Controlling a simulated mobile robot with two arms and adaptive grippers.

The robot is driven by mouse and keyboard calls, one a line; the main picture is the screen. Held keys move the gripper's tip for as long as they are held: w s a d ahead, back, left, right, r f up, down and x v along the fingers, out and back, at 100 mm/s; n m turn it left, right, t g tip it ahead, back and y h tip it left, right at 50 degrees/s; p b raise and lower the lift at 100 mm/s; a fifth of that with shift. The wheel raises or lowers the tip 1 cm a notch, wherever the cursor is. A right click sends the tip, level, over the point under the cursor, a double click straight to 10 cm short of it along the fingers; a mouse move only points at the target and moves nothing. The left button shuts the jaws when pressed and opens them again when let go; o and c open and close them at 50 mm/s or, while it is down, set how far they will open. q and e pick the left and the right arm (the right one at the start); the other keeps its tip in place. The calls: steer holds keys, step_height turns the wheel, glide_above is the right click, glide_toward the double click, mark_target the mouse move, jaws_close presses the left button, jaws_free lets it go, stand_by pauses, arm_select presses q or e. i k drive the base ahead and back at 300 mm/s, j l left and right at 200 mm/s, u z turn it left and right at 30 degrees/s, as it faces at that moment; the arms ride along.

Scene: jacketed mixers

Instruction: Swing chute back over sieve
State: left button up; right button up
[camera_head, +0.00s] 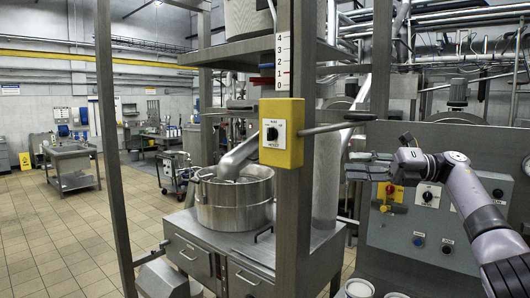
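The sieve looks to be the wide round steel drum (235,205) with side handles, standing on a steel cabinet left of the thick post. A slanting steel pipe, apparently the chute (238,158), comes down from the right; its lower end shows at the drum's open top. The yellow post box hides part of its upper end. My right gripper (352,166) reaches in from the right, its fingers pointing left, apart and empty. It is right of the post, below a grey bar handle (335,127), not touching it as far as I can see. My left gripper is not in view.
The steel post (296,220) carries a yellow dial box (282,133) and a number scale (283,60). A grey control panel (415,225) with knobs stands behind my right arm. White tubs (359,288) sit low in front. The tiled floor (60,235) at left is clear.

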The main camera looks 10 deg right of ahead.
mark_target(230, 167)
steer(key=i+l, duration=0.15)
steer(key=i, duration=0.5)
steer(key=i+l, duration=0.1)
steer(key=i, duration=0.55)
steer(key=i+l, duration=0.15)
steer(key=i, duration=0.5)
